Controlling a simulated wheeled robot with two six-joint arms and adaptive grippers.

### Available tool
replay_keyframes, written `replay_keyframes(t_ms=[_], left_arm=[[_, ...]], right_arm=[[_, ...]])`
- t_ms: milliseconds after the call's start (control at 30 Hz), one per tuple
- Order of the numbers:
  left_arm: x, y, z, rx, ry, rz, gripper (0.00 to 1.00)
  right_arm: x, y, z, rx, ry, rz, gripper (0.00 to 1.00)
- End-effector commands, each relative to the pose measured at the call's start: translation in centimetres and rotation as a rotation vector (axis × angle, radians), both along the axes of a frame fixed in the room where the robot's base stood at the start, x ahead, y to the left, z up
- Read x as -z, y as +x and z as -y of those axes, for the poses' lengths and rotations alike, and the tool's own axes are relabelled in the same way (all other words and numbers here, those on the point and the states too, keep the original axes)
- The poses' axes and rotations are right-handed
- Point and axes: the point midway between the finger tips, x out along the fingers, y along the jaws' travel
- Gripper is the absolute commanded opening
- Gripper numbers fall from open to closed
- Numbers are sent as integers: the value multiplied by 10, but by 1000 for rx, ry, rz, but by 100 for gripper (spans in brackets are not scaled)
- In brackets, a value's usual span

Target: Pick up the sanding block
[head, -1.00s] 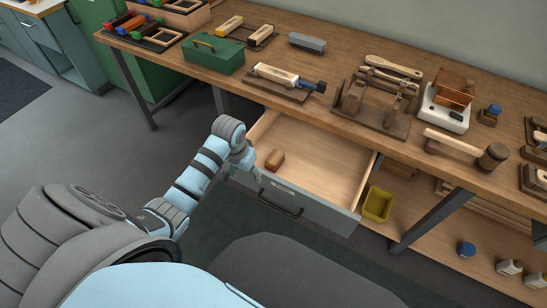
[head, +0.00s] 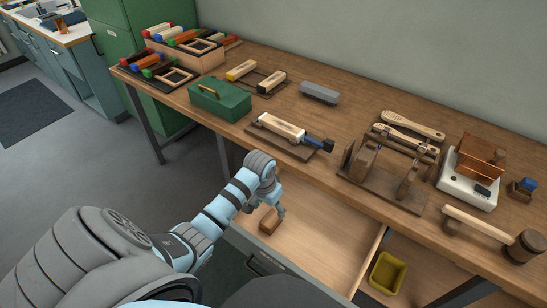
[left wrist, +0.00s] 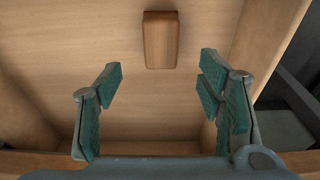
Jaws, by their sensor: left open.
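The sanding block, a small brown wooden block (head: 270,222), lies in the open drawer (head: 318,237) under the bench. In the left wrist view the block (left wrist: 161,40) lies on the drawer floor, beyond the fingertips and roughly between them from side to side. My left gripper (head: 277,210) is over the drawer, close to the block. In the left wrist view the gripper (left wrist: 160,82) is open with its green-padded fingers apart and nothing between them. The block appears apart from the fingers. My right gripper is not in view.
The drawer's side wall (left wrist: 266,40) stands close to the fingers in the left wrist view. The workbench (head: 300,122) above carries a green toolbox (head: 220,101), a grey block (head: 319,93), a mallet (head: 490,232) and wooden jigs. A yellow bin (head: 388,273) sits right of the drawer.

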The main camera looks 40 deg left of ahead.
Motion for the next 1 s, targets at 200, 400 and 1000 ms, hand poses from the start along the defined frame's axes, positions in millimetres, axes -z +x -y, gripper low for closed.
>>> replay_keyframes(t_ms=[200,400,1000], left_arm=[[38,4,0,-2,-1,-1,62],[77,8,0,0,-1,0,62],[82,10,1,3,-1,1,10]], right_arm=[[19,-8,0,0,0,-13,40],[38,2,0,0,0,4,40],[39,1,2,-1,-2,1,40]])
